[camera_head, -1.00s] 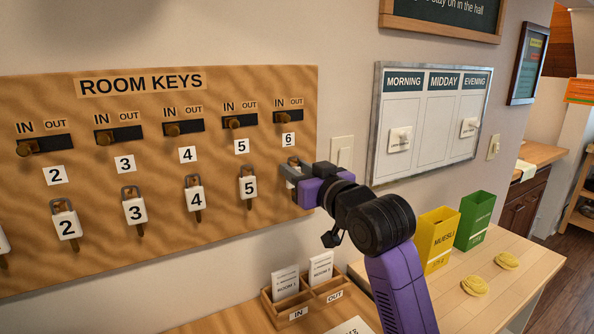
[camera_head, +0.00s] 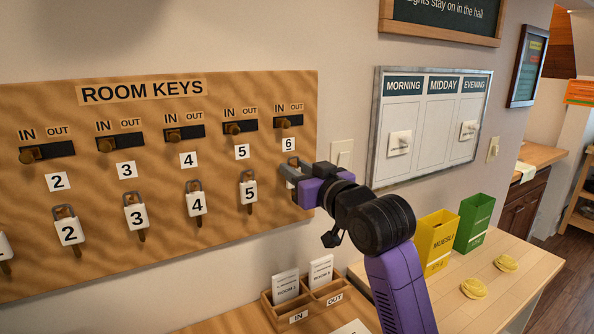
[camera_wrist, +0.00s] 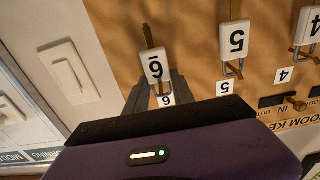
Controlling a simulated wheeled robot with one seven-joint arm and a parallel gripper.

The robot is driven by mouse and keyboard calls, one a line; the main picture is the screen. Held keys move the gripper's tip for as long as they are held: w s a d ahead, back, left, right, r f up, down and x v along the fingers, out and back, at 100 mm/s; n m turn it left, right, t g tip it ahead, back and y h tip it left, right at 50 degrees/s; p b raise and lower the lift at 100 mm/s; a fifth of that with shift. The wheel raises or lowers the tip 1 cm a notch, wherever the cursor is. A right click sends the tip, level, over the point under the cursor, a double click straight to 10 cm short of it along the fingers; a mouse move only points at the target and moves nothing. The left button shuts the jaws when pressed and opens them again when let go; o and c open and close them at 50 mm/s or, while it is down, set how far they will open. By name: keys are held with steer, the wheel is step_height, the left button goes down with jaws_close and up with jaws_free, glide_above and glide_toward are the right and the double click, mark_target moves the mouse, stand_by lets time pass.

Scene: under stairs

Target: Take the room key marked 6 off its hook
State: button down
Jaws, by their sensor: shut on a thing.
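The room key marked 6 has a white tag (camera_wrist: 154,66) with a brass shaft, seen upside down in the wrist view. My gripper (camera_head: 289,175) is shut on this key at the right end of the wooden key board (camera_head: 230,205). In the wrist view the grey fingers (camera_wrist: 152,96) sit on either side of the tag's loop end. In the head view my gripper hides most of the tag, with a bit of the loop showing above. The hook is mostly hidden, so I cannot tell whether the loop is clear of it.
The key marked 5 (camera_head: 249,191) hangs close to the left of my gripper. A light switch (camera_head: 341,154) is on the wall just right of the board.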

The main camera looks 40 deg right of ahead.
steer(key=shift+p+v, duration=0.3)
steer(key=shift+v, duration=2.25)
steer(key=p+v, duration=0.3)
steer(key=v, duration=0.3)
steer(key=shift+r, duration=0.1)
